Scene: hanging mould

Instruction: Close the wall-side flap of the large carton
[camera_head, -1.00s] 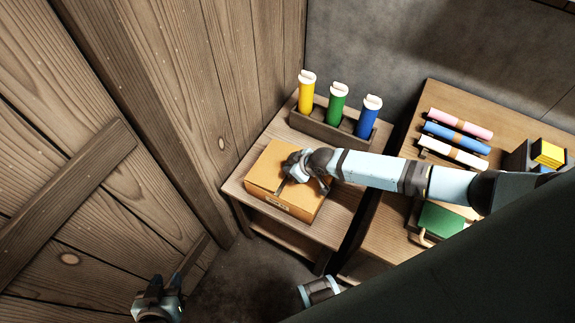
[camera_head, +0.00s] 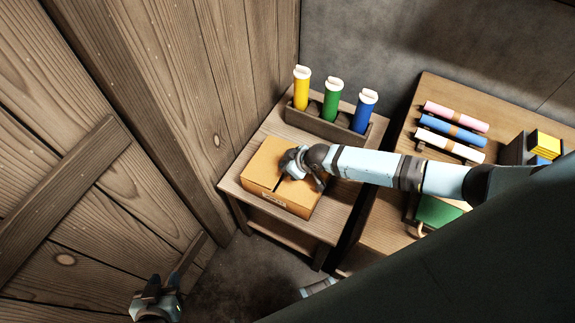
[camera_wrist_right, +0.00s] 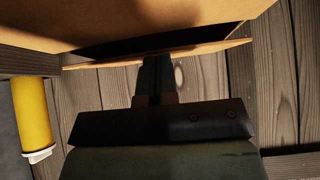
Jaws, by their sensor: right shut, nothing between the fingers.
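The large carton (camera_head: 262,168) is an orange-brown box on a small wooden table. A dark slit shows across its top in the head view. My right gripper (camera_head: 289,174) is at the carton's top and hides part of it. In the right wrist view, the carton (camera_wrist_right: 150,18) fills the top, with a flap (camera_wrist_right: 215,49) standing partly open and a dark gap behind it. My right gripper's shut, empty fingers (camera_wrist_right: 157,72) are at this flap's edge; contact is unclear. My left gripper (camera_head: 158,284) is low at the left, away from the carton, too small to judge.
Yellow, green and blue tubes (camera_head: 332,100) stand in a wooden holder (camera_head: 316,127) behind the carton. The yellow tube (camera_wrist_right: 33,110) also shows in the wrist view. A plank wall (camera_head: 215,90) is close on the left. A second table (camera_head: 420,100) with rolls is at the right.

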